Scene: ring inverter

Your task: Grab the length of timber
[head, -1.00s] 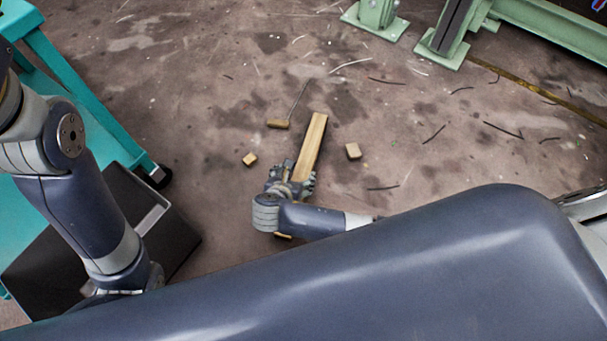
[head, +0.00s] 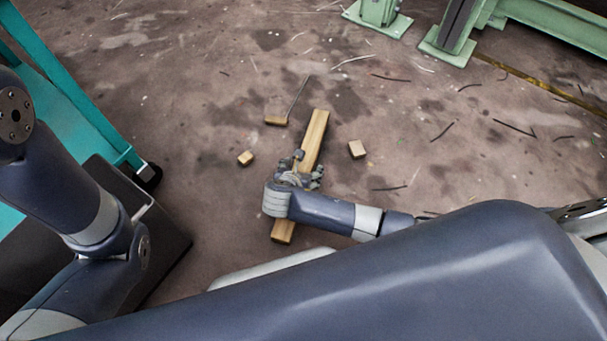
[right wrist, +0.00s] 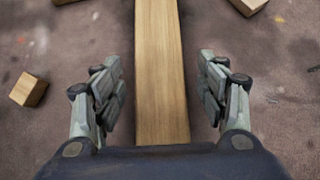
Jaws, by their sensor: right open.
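The length of timber (head: 314,132) is a long, light-brown plank lying on the floor in the middle of the head view. Its near end shows below my right wrist. My right gripper (head: 308,168) is over the plank's middle part, which it partly hides. In the right wrist view the plank (right wrist: 161,70) runs up the centre between the two open fingers of my right gripper (right wrist: 163,88). A gap shows on each side of the wood. My left arm is at the left of the head view, but its gripper is not visible.
Small wood blocks lie near the plank: one to the right (head: 357,149), one to the left (head: 245,158), and one with a thin rod (head: 276,120). A teal frame (head: 95,110) and dark bin (head: 165,250) stand left. Green steel bases (head: 446,48) stand at the back.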

